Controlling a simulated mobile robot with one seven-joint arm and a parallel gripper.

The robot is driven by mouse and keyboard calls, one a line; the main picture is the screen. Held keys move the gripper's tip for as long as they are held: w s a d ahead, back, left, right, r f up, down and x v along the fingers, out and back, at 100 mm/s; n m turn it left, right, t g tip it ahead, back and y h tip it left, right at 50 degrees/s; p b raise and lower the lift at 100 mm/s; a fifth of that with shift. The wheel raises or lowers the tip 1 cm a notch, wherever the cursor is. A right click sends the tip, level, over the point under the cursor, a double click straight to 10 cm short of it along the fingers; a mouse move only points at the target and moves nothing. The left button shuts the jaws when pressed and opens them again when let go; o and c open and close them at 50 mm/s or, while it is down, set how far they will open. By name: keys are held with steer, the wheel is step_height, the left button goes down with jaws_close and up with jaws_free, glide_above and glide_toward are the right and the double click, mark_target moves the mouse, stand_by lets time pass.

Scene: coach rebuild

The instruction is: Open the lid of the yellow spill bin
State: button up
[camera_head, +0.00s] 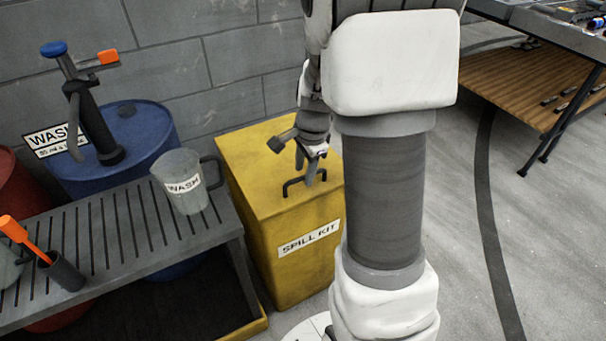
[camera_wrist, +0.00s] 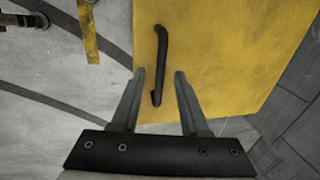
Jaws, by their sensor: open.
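The yellow spill bin (camera_head: 270,240) stands on the floor against the block wall, with a "SPILL KIT" label on its front. Its flat lid (camera_head: 245,170) is shut; it fills much of the wrist view (camera_wrist: 230,60). A black bar handle (camera_head: 291,188) is on the lid near the front edge. In the wrist view the handle (camera_wrist: 160,60) lies ahead of and partly between my fingertips. My gripper (camera_wrist: 160,72) is open and empty, its fingers on either side of the handle's near end. In the head view my gripper (camera_head: 310,176) is above the handle; whether it touches is unclear.
A blue drum (camera_head: 140,135) with a pump is behind the bench. A wooden-shelved table (camera_head: 530,85) is at the far right. Floor right of the bin is clear.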

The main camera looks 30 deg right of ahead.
steer(key=shift+f, duration=0.35)
steer(key=shift+w, duration=0.1)
jaws_close()
stand_by(1.1)
